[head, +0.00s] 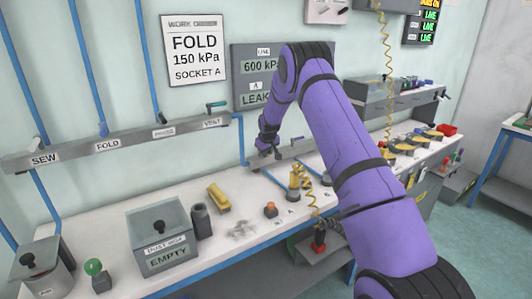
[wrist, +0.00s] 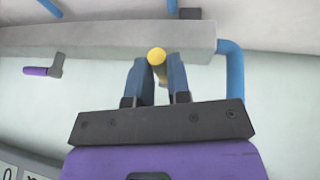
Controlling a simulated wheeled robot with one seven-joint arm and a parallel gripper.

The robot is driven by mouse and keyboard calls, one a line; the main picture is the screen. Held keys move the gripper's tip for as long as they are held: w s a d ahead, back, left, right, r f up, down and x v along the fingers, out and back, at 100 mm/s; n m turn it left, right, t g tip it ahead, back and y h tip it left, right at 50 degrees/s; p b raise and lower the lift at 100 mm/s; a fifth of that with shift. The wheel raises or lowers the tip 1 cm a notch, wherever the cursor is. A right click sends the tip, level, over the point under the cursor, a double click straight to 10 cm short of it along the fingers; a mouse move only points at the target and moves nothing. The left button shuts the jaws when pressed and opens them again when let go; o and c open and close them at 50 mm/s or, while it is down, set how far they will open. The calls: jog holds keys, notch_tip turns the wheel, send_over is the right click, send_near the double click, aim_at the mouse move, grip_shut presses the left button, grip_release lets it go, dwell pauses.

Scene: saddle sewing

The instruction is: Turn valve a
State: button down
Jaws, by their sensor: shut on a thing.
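In the wrist view, a handle with a round yellow end (wrist: 157,56) sits between the two blue fingers of my gripper (wrist: 160,75), in front of a grey bar (wrist: 90,42). My gripper is shut on this handle. No label shows on it, so I cannot tell from the picture whether it is valve a. In the head view, my gripper (head: 268,150) is at the left end of the grey bar (head: 300,149) above the bench, and the handle is hidden there. A second lever with a purple grip (wrist: 38,71) sticks out left of my gripper in the wrist view.
A blue pipe (wrist: 232,72) bends down from the bar right of my gripper. A labelled rail (head: 130,143) with a teal-handled valve (head: 216,105) runs along the wall. The bench (head: 130,220) holds a grey box (head: 160,236), a dark cylinder (head: 201,222) and small parts.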

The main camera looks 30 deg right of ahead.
jog(key=w+d+n+y, duration=0.1)
jog(key=d+n+y, duration=0.1)
jog(key=n, duration=0.2)
jog(key=w+d+n+g+y, duration=0.1)
jog(key=n, duration=0.4)
jog(key=w+d+n+y, duration=0.2)
jog(key=n, duration=0.3)
jog(key=shift+d+y, duration=0.3)
jog(key=shift+d, duration=0.05)
jog(key=shift+w+d+n+g+y, duration=0.15)
jog(key=shift+w+n+g, duration=0.3)
jog(key=shift+n, duration=0.45)
jog(key=shift+w+n+g+y, duration=0.25)
jog(key=shift+w+n+g, duration=0.15)
jog(key=shift+n, duration=0.5)
jog(key=shift+w, duration=0.1)
jog(key=c, duration=1.1)
grip_release()
